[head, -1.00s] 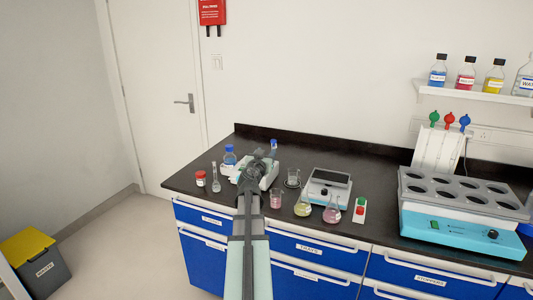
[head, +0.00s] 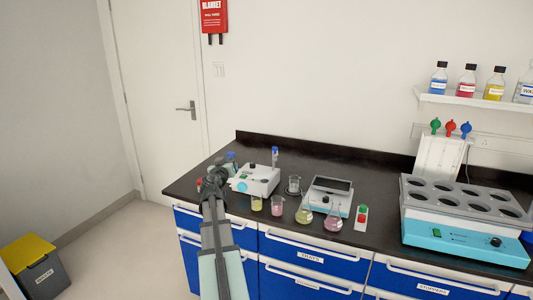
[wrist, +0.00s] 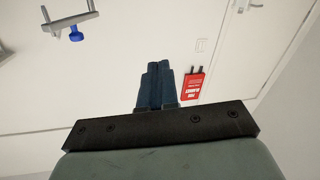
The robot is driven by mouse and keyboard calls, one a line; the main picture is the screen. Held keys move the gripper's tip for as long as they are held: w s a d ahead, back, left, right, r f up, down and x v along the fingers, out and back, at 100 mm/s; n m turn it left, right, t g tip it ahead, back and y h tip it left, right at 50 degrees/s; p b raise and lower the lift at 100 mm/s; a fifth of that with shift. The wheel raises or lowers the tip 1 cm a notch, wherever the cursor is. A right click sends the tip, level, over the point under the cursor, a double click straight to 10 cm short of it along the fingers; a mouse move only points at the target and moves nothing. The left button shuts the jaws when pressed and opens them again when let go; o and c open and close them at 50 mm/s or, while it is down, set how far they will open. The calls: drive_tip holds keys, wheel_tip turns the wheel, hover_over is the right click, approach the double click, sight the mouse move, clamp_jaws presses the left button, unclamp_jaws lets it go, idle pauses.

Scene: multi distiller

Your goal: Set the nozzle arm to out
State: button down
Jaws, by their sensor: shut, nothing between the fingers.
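A white box-shaped device (head: 257,178) with a round blue part on its front stands on the dark bench. A blue-topped upright (head: 275,156) rises at its back right. I cannot make out a nozzle arm for sure in the head view. In the wrist view, a grey bar with a blue knob (wrist: 76,34) shows at the top left; I cannot tell if it is the nozzle arm. My gripper (head: 216,178) is left of the white device in the head view. In the wrist view its dark fingers (wrist: 157,68) are together and empty.
A small yellow beaker (head: 257,204), a pink beaker (head: 277,206) and two flasks stand along the bench's front. A balance (head: 330,193) and a large turquoise bath (head: 465,235) stand to the right.

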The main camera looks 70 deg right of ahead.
drive_tip(key=n+g, duration=0.1)
drive_tip(key=n, duration=0.1)
drive_tip(key=n+g, duration=0.5)
drive_tip(key=n, duration=0.4)
approach(275, 153)
drive_tip(key=w+d+r, duration=0.1)
drive_tip(key=w+d, duration=0.2)
drive_tip(key=d, duration=0.2)
drive_tip(key=shift+s+d+r, duration=0.2)
drive_tip(key=shift+s+d, duration=0.5)
drive_tip(key=shift+s, duration=0.15)
drive_tip(key=shift+s+n+h, duration=0.1)
drive_tip(key=shift+n+h, duration=0.2)
drive_tip(key=shift+s+t, duration=0.2)
drive_tip(key=shift+t, duration=0.2)
